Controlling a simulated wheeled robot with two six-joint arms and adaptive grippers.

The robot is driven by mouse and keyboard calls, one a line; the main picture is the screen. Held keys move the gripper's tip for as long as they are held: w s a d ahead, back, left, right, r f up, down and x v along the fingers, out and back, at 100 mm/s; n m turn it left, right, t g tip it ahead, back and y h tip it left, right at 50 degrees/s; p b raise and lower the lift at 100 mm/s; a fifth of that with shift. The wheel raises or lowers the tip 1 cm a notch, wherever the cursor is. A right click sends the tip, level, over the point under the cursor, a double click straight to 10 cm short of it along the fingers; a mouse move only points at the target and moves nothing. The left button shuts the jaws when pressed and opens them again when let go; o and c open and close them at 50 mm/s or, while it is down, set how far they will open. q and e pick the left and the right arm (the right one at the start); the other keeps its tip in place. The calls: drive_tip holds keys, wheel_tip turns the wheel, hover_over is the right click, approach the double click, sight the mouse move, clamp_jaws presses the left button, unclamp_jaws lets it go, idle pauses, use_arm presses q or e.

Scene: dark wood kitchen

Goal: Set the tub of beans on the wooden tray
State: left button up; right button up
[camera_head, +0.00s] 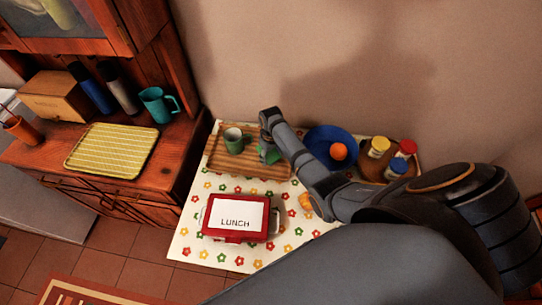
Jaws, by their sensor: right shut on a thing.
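The wooden tray (222,163) lies at the back left of the flowered table. My right gripper (268,143) is over the right part of the tray, shut on a small green thing (271,156), which looks like the tub of beans. The gripper and arm hide most of it, and I cannot tell whether its bottom touches the tray. A green cup (233,139) with a pale inside stands on the tray to the left of the gripper. My left gripper is not in view.
A red lunch box (234,243) lies in front of the tray. A blue bowl (322,136) with an orange (339,151) is to the right, beside a round board (370,168) with several lidded jars. A cabinet with a yellow mat (112,150) stands left.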

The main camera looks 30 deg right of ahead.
sight(271, 156)
drive_tip(key=o, duration=1.3)
drive_tip(key=shift+f, duration=0.15)
drive_tip(key=shift+c, duration=0.2)
wheel_tip(271, 156, up, 12)
